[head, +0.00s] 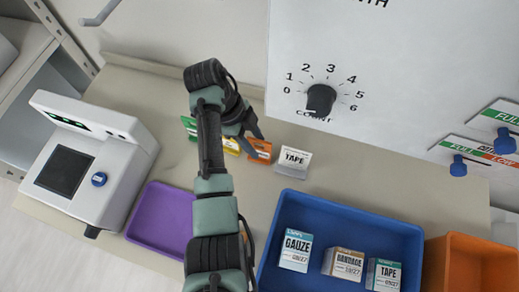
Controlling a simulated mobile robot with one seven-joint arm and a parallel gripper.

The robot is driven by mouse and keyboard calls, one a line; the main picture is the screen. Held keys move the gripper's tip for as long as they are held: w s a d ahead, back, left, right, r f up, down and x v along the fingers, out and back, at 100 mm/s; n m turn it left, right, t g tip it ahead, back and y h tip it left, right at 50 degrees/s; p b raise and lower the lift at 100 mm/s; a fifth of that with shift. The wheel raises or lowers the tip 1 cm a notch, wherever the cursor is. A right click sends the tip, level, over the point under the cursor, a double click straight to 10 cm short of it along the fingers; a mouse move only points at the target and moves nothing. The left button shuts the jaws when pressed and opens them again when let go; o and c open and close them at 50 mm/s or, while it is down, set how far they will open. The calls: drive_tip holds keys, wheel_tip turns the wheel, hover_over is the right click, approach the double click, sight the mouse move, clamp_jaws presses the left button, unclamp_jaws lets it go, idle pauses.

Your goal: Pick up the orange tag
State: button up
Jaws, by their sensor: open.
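The orange tag (262,152) lies or stands on the beige counter, near the foot of the large white cabinet. My gripper (252,142) is open and sits over or just beside the tag's left part, with its fingers pointing down toward it. The fingers and wrist hide part of the tag. I cannot tell whether the fingers touch it or whether it lies between them.
A yellow tag (232,147) and a green tag (189,125) are to the left, partly behind my arm. A purple tray (160,222), blue bin (340,219) with boxes, orange bin (470,245) and white device (110,150) surround the area.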

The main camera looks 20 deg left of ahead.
sight(268, 159)
drive_tip(key=p+x, duration=0.1)
drive_tip(key=x, duration=0.3)
drive_tip(key=shift+d, duration=0.25)
drive_tip(key=shift+d+f, duration=0.15)
drive_tip(key=shift+f, duration=0.4)
clamp_jaws()
